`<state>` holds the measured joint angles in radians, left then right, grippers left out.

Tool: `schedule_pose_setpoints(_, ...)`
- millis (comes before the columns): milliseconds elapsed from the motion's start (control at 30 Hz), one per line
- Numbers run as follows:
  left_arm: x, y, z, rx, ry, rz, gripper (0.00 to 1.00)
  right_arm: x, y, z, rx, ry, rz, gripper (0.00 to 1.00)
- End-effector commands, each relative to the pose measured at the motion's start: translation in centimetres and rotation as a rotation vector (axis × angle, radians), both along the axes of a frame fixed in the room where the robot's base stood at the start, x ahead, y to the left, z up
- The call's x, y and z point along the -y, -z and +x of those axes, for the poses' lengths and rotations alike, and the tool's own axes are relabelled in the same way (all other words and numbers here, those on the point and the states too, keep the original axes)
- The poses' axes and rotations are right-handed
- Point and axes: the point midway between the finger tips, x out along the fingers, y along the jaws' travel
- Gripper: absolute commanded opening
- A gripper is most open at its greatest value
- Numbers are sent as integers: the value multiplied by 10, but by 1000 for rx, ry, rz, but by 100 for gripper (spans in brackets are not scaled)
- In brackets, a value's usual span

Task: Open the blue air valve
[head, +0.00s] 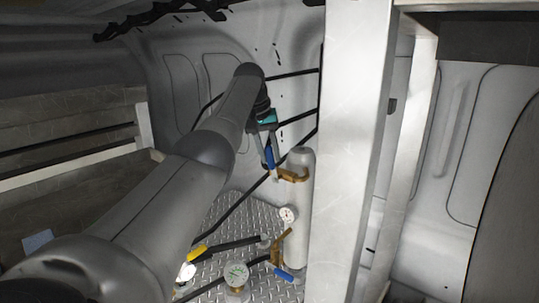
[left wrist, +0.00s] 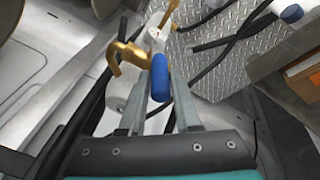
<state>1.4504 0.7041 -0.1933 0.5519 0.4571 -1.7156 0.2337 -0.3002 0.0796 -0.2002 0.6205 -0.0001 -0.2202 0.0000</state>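The upper valve has a brass body (head: 292,175) on the grey upright cylinder (head: 301,210) and a blue handle (head: 269,158). My left gripper (head: 266,153) is at this handle, pointing down. In the left wrist view the blue handle (left wrist: 160,78) lies between the two fingers, beside the brass body (left wrist: 124,54). The fingers stand apart around the handle, with no clear sign of a squeeze. A second brass valve with a blue handle (head: 288,273) sits lower, near the floor. My right gripper is not in view.
A pale upright post (head: 345,150) stands just right of the cylinder. Gauges (head: 236,275), black hoses (head: 243,214) and a yellow handle (head: 197,251) lie low over the diamond-plate floor (head: 225,212). Wooden shelving (head: 75,120) is at the left.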

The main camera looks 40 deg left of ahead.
Motion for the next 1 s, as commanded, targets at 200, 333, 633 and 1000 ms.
schedule_pose_setpoints(200,0,1,-1,-4,0,-2,56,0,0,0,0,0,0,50)
schedule_pose_setpoints(333,0,1,-1,-5,0,-2,56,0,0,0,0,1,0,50)
schedule_pose_setpoints(633,0,-16,-6,-2,0,-1,56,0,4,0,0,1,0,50)
schedule_pose_setpoints(1000,2,-95,-32,1,1,-2,56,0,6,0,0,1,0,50)
